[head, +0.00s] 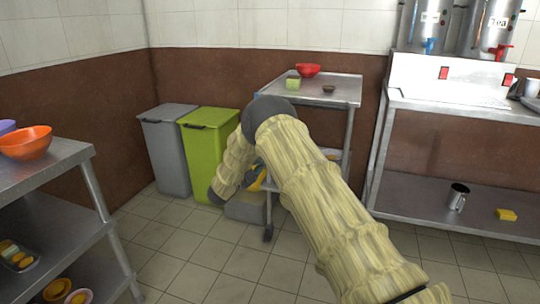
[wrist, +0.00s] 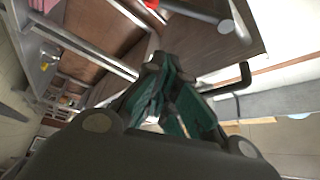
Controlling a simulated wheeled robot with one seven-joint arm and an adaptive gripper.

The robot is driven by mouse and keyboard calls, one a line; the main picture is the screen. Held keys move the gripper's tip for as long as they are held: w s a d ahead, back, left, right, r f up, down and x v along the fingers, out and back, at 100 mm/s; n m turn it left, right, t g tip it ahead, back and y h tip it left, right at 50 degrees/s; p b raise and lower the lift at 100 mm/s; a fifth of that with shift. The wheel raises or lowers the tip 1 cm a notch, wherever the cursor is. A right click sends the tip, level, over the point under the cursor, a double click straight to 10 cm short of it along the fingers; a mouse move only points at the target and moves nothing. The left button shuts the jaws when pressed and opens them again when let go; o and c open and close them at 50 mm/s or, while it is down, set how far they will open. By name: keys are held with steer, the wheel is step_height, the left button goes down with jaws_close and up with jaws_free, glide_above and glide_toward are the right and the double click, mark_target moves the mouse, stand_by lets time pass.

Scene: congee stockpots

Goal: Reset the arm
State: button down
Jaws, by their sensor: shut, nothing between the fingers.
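My arm, in a pale ribbed cover, rises from the lower right of the head view, bends at a dark elbow in the middle and slopes down to the left. My gripper is not clearly visible in the head view. In the wrist view my gripper (wrist: 160,64) is dark with green inner pads; its fingers come together at the tips, shut and empty.
A grey bin (head: 166,150) and a green bin (head: 207,150) stand by the back wall. A steel shelf (head: 62,165) with an orange bowl (head: 26,143) is at left.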

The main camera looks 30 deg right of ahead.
steer(key=shift+a, duration=0.25)
steer(key=shift+f, duration=0.15)
